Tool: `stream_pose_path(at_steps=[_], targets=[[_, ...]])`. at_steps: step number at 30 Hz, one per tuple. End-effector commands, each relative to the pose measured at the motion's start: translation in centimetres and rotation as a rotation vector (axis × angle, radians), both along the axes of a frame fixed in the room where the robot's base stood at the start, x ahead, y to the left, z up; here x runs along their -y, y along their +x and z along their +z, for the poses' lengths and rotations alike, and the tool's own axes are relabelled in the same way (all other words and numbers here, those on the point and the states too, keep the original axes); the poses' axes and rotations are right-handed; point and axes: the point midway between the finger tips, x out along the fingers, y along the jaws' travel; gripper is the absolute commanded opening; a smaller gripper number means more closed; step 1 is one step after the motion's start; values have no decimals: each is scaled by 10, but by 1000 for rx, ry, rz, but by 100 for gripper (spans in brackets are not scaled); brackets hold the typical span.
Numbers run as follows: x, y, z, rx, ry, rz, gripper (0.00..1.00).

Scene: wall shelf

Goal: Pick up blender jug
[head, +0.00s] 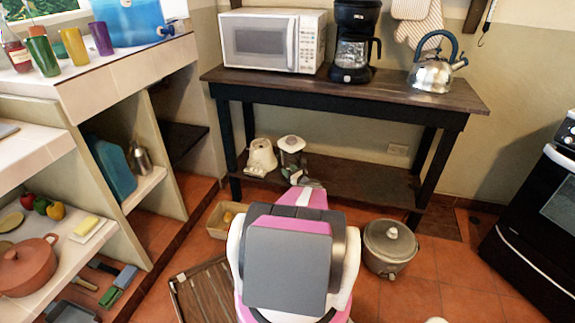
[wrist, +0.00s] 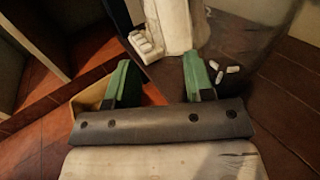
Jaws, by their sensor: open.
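The blender jug (head: 292,152), clear with a pale lid, stands on the lower shelf of the dark table in the head view. The white blender base (head: 262,157) stands just left of it. In the wrist view my gripper (wrist: 157,67) is open, its two green fingers apart with nothing held between them. Beyond the fingers is a white body with buttons (wrist: 148,38), which looks like the blender base. A see-through shape (wrist: 238,32) at the upper right looks like the jug, apart from the fingers.
The dark table (head: 385,93) carries a microwave (head: 262,40), a coffee maker (head: 352,45) and a kettle (head: 432,75) above the lower shelf. A cardboard box (head: 222,222) and a lidded pot (head: 389,248) stand on the floor either side of my arm. The lower shelf is clear to the right.

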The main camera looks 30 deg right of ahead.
Motion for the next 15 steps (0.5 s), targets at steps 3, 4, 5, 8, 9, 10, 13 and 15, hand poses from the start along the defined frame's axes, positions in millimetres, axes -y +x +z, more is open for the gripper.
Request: stream_pose_path(at_steps=[3, 4, 5, 8, 9, 10, 13, 15], targets=[[-2, 21, -1, 0, -2, 1, 48], [-3, 25, -1, 0, -2, 2, 48], [-4, 29, -1, 0, -2, 2, 48], [-6, 36, -1, -1, -2, 2, 48], [-6, 38, -1, -1, -2, 1, 48], [-7, 39, -1, -1, -2, 1, 48], [-9, 46, -2, -2, -3, 1, 48], [-12, 54, -3, -1, -3, 2, 48]])
